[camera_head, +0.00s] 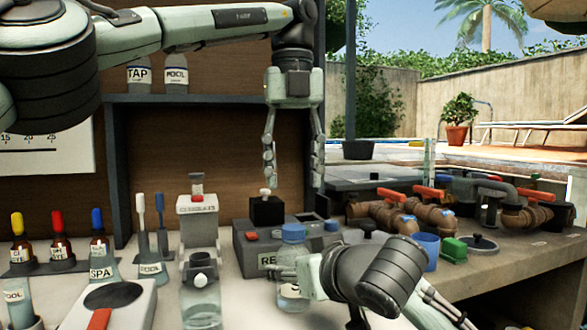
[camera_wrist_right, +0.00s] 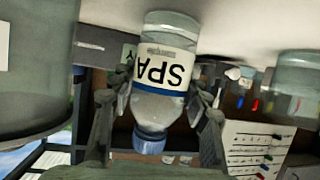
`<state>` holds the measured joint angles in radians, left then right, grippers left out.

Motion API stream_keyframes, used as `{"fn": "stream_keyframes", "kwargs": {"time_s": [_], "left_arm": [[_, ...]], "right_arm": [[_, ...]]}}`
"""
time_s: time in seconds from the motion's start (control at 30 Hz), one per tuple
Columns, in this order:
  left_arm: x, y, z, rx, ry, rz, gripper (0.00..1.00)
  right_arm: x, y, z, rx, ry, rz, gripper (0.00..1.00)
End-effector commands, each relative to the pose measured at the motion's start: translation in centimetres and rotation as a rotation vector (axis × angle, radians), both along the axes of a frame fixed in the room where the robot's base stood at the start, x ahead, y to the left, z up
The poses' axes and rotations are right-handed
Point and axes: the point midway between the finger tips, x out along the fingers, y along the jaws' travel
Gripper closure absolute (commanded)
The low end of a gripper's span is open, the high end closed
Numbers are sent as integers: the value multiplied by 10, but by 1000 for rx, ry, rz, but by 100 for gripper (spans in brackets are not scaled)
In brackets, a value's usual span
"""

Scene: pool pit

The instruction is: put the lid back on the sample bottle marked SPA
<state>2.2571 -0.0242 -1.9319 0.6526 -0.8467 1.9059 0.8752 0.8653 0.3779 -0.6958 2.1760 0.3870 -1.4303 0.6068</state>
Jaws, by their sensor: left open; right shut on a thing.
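The sample bottle (camera_head: 293,262) is clear with a blue lid (camera_head: 293,232) on its mouth. In the right wrist view the bottle (camera_wrist_right: 160,108) appears inverted, its white label reads SPA, and the blue lid (camera_wrist_right: 150,142) sits at its neck. I cannot tell how tight the lid is. My right gripper (camera_head: 286,270) is shut on the bottle, with a finger on each side of it. The bottle looks upright at the bench front. My left gripper (camera_head: 294,183) is open and empty, pointing down above the bottle and a little behind it.
A grey tester box (camera_head: 245,252) with a black block (camera_head: 267,210) stands behind the bottle. Brown pipes with red-handled valves (camera_head: 405,215) and a blue cup (camera_head: 427,250) are at right.

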Motion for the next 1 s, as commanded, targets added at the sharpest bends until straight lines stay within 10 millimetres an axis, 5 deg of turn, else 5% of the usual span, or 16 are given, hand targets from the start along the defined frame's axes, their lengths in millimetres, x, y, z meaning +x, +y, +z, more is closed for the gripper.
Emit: {"fn": "stream_keyframes", "kwargs": {"time_s": [0.57,1.0], "left_arm": [[0,1,-2,14,-9,117,52],[0,1,-62,13,-8,115,52]], "right_arm": [[0,0,0,0,0,0,100],[0,0,0,0,0,0,100]]}}
